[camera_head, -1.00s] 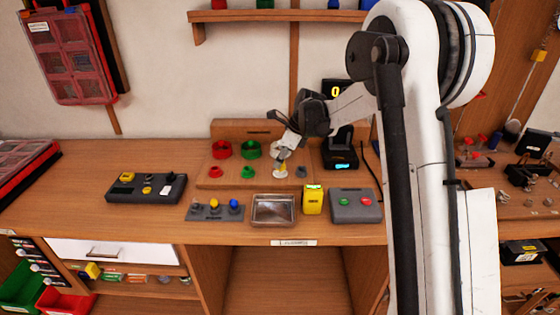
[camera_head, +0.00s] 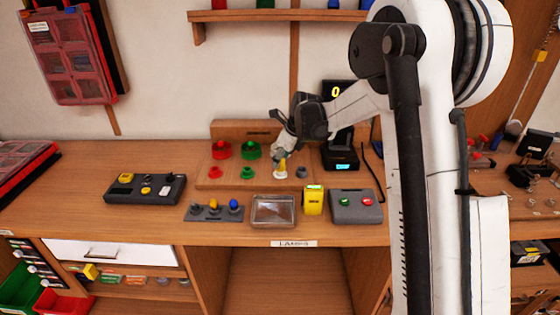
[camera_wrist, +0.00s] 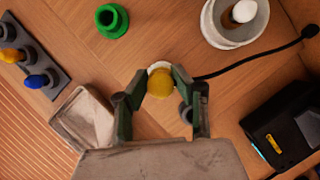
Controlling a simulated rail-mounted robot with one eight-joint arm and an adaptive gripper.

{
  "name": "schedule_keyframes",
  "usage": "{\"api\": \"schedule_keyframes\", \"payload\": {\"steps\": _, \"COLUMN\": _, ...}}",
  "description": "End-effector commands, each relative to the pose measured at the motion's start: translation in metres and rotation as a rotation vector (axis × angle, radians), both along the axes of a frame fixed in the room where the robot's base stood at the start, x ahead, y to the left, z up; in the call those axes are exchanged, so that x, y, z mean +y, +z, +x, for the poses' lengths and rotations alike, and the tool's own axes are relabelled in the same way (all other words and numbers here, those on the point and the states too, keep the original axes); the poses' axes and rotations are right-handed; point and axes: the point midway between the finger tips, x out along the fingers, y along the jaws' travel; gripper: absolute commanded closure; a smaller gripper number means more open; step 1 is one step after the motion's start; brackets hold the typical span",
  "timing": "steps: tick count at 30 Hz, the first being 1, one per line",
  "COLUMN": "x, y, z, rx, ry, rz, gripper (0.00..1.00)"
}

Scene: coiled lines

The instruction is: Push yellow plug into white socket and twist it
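The yellow plug (camera_head: 282,163) is upright under my gripper (camera_head: 281,155) in the head view. In the wrist view the round yellow plug (camera_wrist: 160,83) sits between the two dark fingertips of my gripper (camera_wrist: 160,80), which appear to touch it on both sides. The low white socket (camera_head: 280,175) is directly beneath the plug. In the wrist view only a thin white rim of the socket (camera_wrist: 158,66) shows past the plug. How deep the plug sits in the socket is hidden.
A small green ring (camera_wrist: 112,20) and a larger white cup (camera_wrist: 236,22) stand near the gripper. A black device (camera_wrist: 285,125) with a cable is at right. A metal tray (camera_head: 273,211), a yellow box (camera_head: 313,201) and a grey button box (camera_head: 355,205) stand in front.

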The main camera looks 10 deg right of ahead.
Motion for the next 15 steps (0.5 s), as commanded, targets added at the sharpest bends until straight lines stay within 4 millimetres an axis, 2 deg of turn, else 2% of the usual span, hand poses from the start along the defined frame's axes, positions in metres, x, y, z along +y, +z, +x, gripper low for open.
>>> {"api": "schedule_keyframes", "payload": {"steps": 1, "x": -0.0001, "y": 0.0001, "z": 0.0, "rx": 0.0, "ry": 0.0, "rz": 0.0, "gripper": 0.71}}
{"api": "schedule_keyframes", "payload": {"steps": 5, "x": -0.0001, "y": 0.0, "z": 0.0001, "rx": 0.0, "ry": 0.001, "rz": 0.0, "gripper": 0.54}}
{"api": "schedule_keyframes", "payload": {"steps": 15, "x": -0.0013, "y": 0.0036, "z": -0.0012, "rx": 0.0, "ry": 0.001, "rz": 0.0, "gripper": 0.54}}
